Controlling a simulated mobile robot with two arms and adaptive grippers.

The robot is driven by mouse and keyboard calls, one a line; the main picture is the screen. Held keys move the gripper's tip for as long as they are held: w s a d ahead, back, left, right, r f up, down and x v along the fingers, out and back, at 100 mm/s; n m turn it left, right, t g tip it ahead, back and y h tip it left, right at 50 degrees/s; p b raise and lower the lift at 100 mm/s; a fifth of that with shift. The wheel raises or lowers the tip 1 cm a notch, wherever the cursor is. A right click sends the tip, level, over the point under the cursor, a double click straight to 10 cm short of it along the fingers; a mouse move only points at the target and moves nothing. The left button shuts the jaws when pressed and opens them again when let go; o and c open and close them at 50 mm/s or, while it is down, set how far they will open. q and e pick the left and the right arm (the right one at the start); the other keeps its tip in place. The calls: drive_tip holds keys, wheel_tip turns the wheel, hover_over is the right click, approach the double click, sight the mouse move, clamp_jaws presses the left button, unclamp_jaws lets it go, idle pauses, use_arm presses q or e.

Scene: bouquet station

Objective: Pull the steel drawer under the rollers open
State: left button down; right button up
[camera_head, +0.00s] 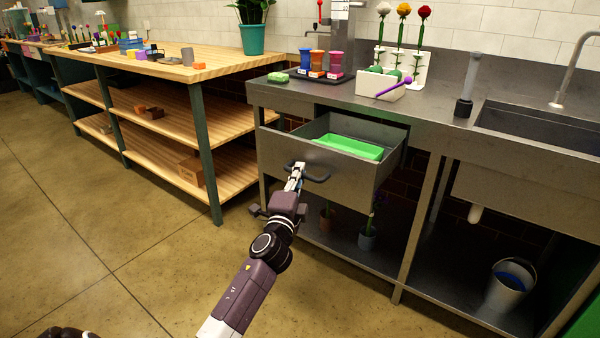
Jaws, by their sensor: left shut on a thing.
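The steel drawer (336,170) stands pulled out from under the steel counter, its inside visible from above. A bright green tray (350,147) lies in it. The drawer has a dark bar handle (318,178) on its front. My left gripper (298,170) is shut on this handle, with its arm reaching up from the bottom of the view. The fingertips partly cover the handle's left part. My right gripper is not in view.
A wooden shelf bench (165,67) stands left. Below the drawer are potted plants; a bucket (510,283) stands right. Floor in front is clear.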

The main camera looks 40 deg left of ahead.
use_arm(q)
drive_tip(key=c, duration=2)
unclamp_jaws()
drive_tip(key=shift+o, duration=0.2)
drive_tip(key=v, duration=1.2)
